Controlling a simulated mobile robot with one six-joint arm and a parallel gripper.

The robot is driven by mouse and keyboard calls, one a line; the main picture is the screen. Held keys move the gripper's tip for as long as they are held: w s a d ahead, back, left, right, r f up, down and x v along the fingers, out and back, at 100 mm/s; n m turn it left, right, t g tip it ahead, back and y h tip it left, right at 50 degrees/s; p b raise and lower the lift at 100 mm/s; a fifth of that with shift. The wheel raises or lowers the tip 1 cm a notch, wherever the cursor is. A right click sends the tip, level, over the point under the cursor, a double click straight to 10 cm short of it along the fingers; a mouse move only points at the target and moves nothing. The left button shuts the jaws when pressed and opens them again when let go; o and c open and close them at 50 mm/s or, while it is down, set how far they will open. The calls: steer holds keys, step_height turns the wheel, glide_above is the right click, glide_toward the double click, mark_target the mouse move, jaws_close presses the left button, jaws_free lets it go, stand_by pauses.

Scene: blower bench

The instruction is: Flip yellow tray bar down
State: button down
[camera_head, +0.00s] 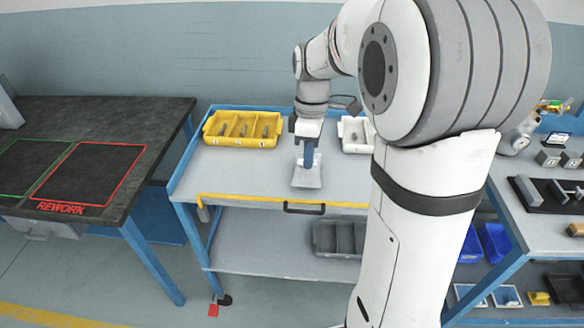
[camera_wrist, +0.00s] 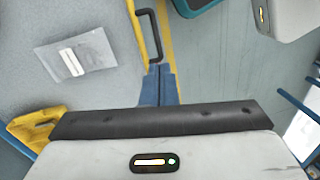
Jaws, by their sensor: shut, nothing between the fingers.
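The yellow tray bar (camera_head: 250,201) runs along the front edge of the grey-topped blue cart (camera_head: 235,172). Its left end bends down at the cart's corner, and its right part passes behind my arm. In the wrist view the bar (camera_wrist: 138,38) runs beside a black handle, toward my fingertips. My gripper (camera_head: 308,163) is shut and empty, with blue fingers pointing down over the cart. In the wrist view its fingertips (camera_wrist: 158,72) overlap the line of the bar; contact cannot be told.
A clear pouch with a white label (camera_head: 307,178) lies on the cart top. A yellow divided bin (camera_head: 241,142) and a white bin (camera_head: 352,148) stand at the back. The black handle (camera_head: 304,212) sticks out in front. A dark bench (camera_head: 100,118) is left.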

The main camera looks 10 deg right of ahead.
mark_target(305, 201)
steer(key=shift+w+d+f+n, duration=0.1)
steer(key=shift+w+n, duration=0.6)
steer(key=shift+w, duration=0.05)
steer(key=s+f, duration=0.1)
steer(key=f, duration=0.3)
steer(key=f+p, duration=0.1)
steer(key=f, duration=0.4)
steer(key=s+a+f, duration=0.1)
steer(key=f, duration=0.3)
steer(key=shift+s+f, duration=0.3)
steer(key=shift+f, duration=0.1)
step_height(305, 201, down, 6)
steer(key=b, duration=0.4)
steer(key=shift+s+r, duration=0.15)
steer(key=shift+r, duration=0.1)
steer(key=shift+f+g, duration=0.1)
steer(key=shift+g, duration=0.2)
